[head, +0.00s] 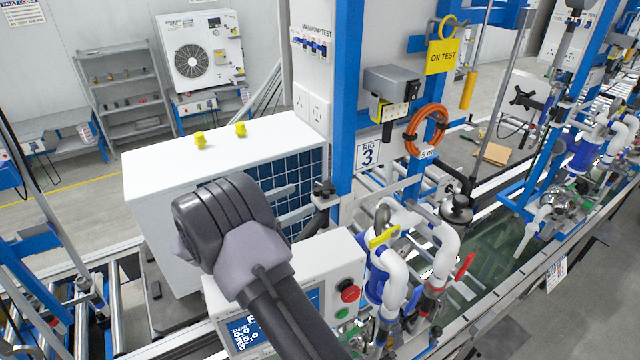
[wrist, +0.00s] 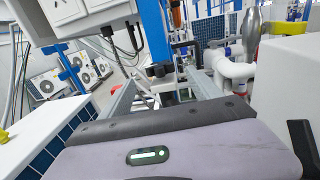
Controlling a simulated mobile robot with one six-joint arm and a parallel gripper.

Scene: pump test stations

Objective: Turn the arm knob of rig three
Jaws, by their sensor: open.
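No label naming the arm knob is readable. My grey arm crosses the left part of the box and hides some of its face and screen. My gripper (wrist: 160,155) shows in the wrist view as a purple-grey housing with a green light, between a dark blue panel and a white box.
A large white unit (head: 225,150) with two yellow caps stands behind my arm. White pipes (head: 445,250) with a yellow handle and a red handle stand close right of the control box. An orange coiled hose (head: 426,130) hangs on the post. Grey floor is free at lower right.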

